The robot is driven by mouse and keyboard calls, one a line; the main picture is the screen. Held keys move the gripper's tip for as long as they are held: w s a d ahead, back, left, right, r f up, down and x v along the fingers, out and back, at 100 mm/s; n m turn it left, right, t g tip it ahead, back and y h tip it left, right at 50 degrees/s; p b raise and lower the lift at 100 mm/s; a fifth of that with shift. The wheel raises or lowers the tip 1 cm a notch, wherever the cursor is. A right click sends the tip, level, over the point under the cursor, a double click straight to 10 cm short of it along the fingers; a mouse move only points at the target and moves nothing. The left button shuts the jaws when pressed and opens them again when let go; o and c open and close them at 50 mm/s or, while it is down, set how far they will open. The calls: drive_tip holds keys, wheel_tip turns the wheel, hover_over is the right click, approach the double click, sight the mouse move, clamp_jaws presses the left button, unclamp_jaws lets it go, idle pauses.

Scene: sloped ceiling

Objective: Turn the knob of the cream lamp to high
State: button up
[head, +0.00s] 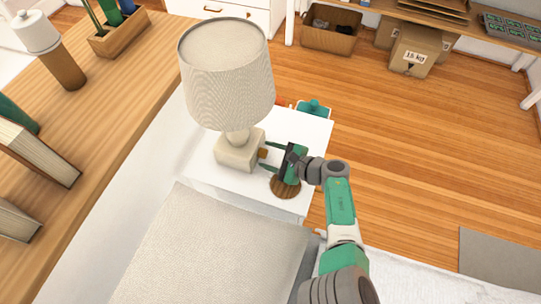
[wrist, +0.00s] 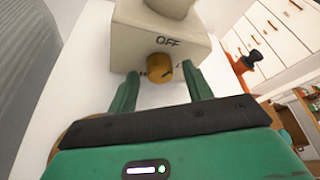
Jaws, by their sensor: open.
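The cream lamp (head: 238,152) stands upright on a white bedside table, and its square base fills the top of the wrist view (wrist: 130,42). Its round golden-brown knob (wrist: 159,66) is on the front face, under the word OFF. A dark mark shows on the knob, but I cannot tell its setting. Other labels beside the knob are partly hidden. My gripper (head: 264,156) is open in front of the base. In the wrist view its green fingers (wrist: 160,71) stand left and right of the knob, with gaps showing on both sides.
The white table (head: 312,140) also bears a round wooden disc (head: 286,187) below my gripper. A teal object (head: 313,107) is at the table's far edge. A grey cushion (head: 215,250) is in front. A wooden shelf (head: 120,105) runs along the left.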

drive_tip(key=c, duration=1)
drive_tip(key=shift+o, duration=0.2)
drive_tip(key=b, duration=0.1)
drive_tip(key=m+g+b, duration=0.1)
drive_tip(key=b, duration=0.1)
drive_tip(key=shift+w+f, duration=0.1)
drive_tip(key=shift+f, duration=0.15)
drive_tip(key=shift+r+m+g+b, duration=0.1)
drive_tip(key=shift+m+g+b, duration=0.4)
drive_tip(key=shift+m+b, duration=0.3)
drive_tip(key=shift+r+m+y, duration=0.2)
drive_tip(key=shift+m+y, duration=0.1)
drive_tip(key=o, duration=1)
drive_tip(key=shift+c, duration=0.2)
drive_tip(key=shift+d, duration=0.1)
